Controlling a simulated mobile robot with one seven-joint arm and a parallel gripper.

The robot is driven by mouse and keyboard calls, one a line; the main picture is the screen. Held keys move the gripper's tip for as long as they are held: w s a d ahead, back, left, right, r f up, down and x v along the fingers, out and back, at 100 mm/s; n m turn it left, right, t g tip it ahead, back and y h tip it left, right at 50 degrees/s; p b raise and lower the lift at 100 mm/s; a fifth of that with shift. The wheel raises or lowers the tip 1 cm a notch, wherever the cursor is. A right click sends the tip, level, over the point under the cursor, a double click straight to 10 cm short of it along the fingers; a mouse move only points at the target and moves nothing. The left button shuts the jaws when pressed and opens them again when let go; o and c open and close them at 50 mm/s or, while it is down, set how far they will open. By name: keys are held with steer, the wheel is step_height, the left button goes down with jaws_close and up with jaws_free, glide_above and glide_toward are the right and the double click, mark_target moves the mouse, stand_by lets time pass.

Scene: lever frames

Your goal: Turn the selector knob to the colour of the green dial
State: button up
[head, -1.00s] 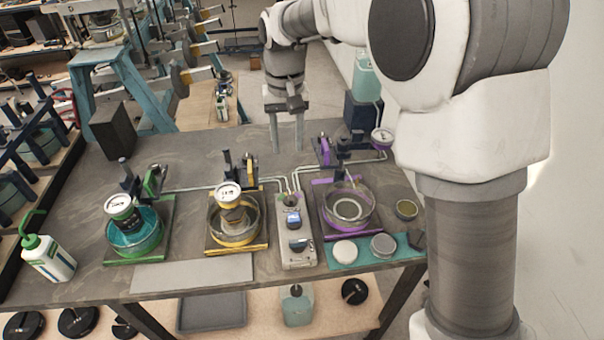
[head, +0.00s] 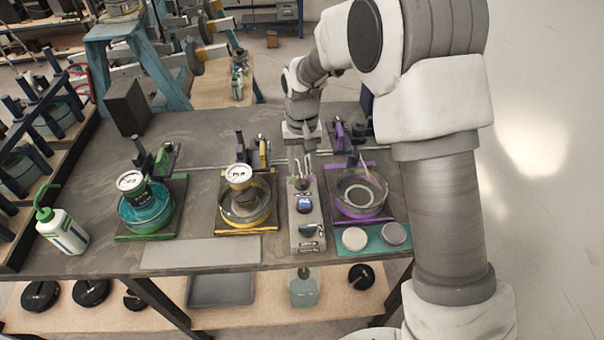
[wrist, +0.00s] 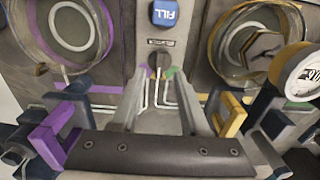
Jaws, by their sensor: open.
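The selector knob (wrist: 159,60) is a small dark knob on the grey control box (head: 307,238). Coloured patches beside it, one of them green, are partly covered by my fingers; its pointing direction is too small to tell. My gripper (wrist: 161,80) is open and empty, its two fingers either side of the knob's line in the wrist view. In the head view it (head: 299,168) hangs over the far end of the box; contact cannot be told. The green dial (head: 131,181) is a white-faced gauge over a teal-filled glass dish on the green-edged stand, at the left.
A blue FILL button (wrist: 165,12) sits beside the knob on the box. The yellow stand (head: 246,227) with its gauge is left of the box, the purple stand (head: 363,219) right of it. Upright clamps stand behind these. A bare grey plate (head: 200,252) lies at the front.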

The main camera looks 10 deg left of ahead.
mark_target(302, 178)
steer(key=shift+f, duration=1.95)
jaws_close()
